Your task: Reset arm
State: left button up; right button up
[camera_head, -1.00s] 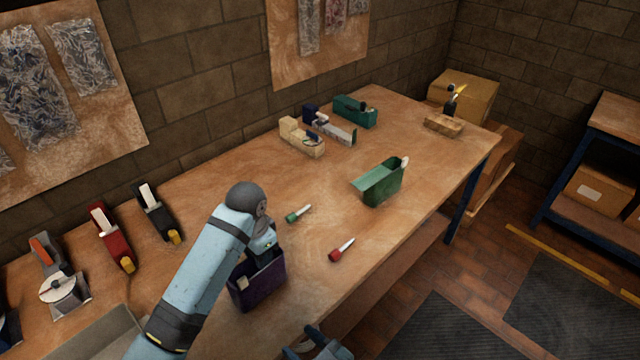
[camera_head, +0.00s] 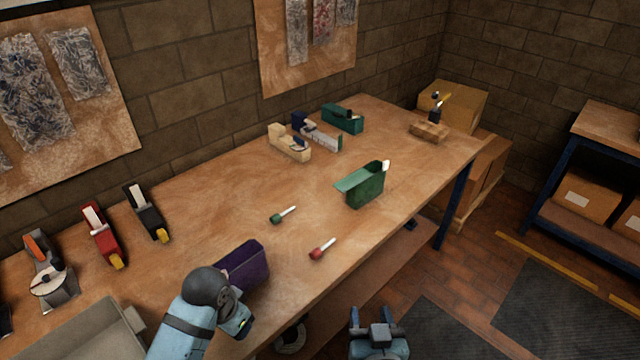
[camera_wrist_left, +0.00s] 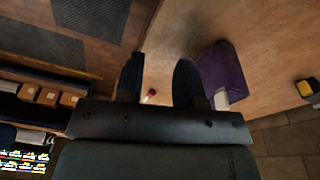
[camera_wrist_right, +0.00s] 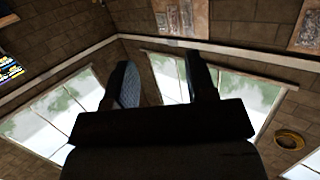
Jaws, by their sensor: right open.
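My left gripper is mostly hidden behind its own wrist in the head view. In the left wrist view its fingers (camera_wrist_left: 159,82) are apart with nothing between them, beside a purple bin (camera_wrist_left: 223,68). In the head view that purple bin (camera_head: 246,268) stands at the table's front edge, just beyond my left wrist. My right gripper (camera_head: 374,318) is at the bottom of the head view, off the table's front edge, over the floor. In the right wrist view its fingers (camera_wrist_right: 162,85) are apart and empty, pointing towards windows and a wall.
A red-handled tool (camera_head: 322,249), a green-handled tool (camera_head: 283,214) and a green bin (camera_head: 365,187) are on the workbench (camera_head: 220,200). Tape dispensers, including a red one (camera_head: 103,236), line its left back. A grey tray (camera_head: 88,330) is at the near left.

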pick_arm(q)
jog(key=s+a+r+n+t, duration=0.15)
jog(key=s+a, duration=0.25)
jog(key=s, duration=0.5)
jog(key=s+a+r+n+t, duration=0.1)
jog(key=s+a+r+n, duration=0.3)
jog(key=s, duration=0.6)
pick_arm(e)
jog(key=s+d+f+n+g, duration=0.1)
jog(key=s+d+n+g, duration=0.1)
jog(key=s+d+g, duration=1.25)
pick_arm(q)
jog(key=w+d+f+m+t+h, duration=0.1)
jog(key=w+d+f+t, duration=0.2)
jog(key=f, duration=0.4)
jog(key=w+d+f+m+t+h, duration=0.1)
jog(key=w+d+f+t, duration=0.2)
jog(key=f, duration=0.4)
jog(key=shift+w+f+t, duration=0.15)
jog(key=shift+f+t, duration=0.1)
jog(key=shift+t, duration=0.4)
pick_arm(e)
jog(key=w+a+f+t+y, duration=0.1)
jog(key=a+f+t, duration=0.1)
jog(key=f+t, duration=0.3)
jog(key=w+a+f+n+t+y, duration=0.1)
jog(key=w+a+f+t, duration=0.1)
jog(key=f+t, duration=0.3)
notch_tip(320, 180, down, 3)
jog(key=shift+f, duration=0.2)
